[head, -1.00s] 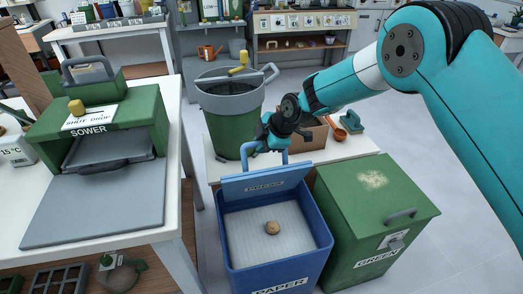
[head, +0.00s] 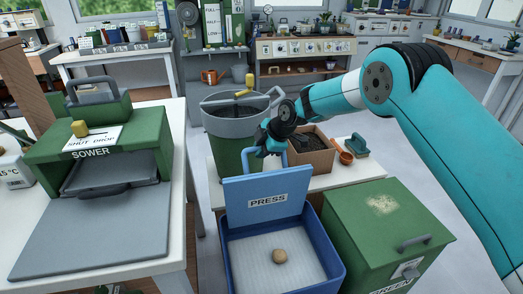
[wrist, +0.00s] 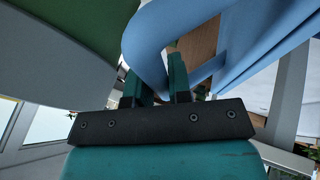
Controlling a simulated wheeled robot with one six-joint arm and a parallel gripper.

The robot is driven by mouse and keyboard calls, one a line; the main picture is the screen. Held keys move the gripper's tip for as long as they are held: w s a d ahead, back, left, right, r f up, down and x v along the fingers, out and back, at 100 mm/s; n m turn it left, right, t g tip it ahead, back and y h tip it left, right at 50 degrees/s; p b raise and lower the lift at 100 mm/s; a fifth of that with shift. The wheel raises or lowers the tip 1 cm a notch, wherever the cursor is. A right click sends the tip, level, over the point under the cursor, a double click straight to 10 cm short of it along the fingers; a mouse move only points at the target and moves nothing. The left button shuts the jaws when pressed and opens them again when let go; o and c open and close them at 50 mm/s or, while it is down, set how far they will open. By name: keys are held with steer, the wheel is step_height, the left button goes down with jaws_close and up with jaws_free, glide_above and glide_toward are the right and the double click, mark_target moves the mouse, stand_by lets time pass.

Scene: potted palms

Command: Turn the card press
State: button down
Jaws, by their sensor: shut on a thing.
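The card press is a blue panel (head: 245,204) labelled PRESS, standing raised at the back edge of the blue paper bin (head: 338,268). A blue loop handle (head: 250,160) rises from its top. My gripper (head: 264,150) is shut on this handle. In the wrist view my gripper's two teal fingers (wrist: 156,82) are on either side of the blue handle tube (wrist: 155,35). The fingertips are partly hidden behind the tube. A round brown lump (head: 279,256) lies on the white ribbed surface inside the bin.
A green bin (head: 365,230) with a grey-handled lid stands right of the paper bin. The sower (head: 105,155) stands on the left table.

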steer(key=shift+w+d+r, duration=0.1)
steer(key=shift+w, duration=0.1)
steer(key=c, duration=1.1)
jaws_free()
steer(key=shift+s, duration=0.1)
steer(key=shift+o, duration=0.2)
steer(key=v, duration=1.7)
steer(key=shift+s+r, duration=0.1)
steer(key=shift+r, duration=0.05)
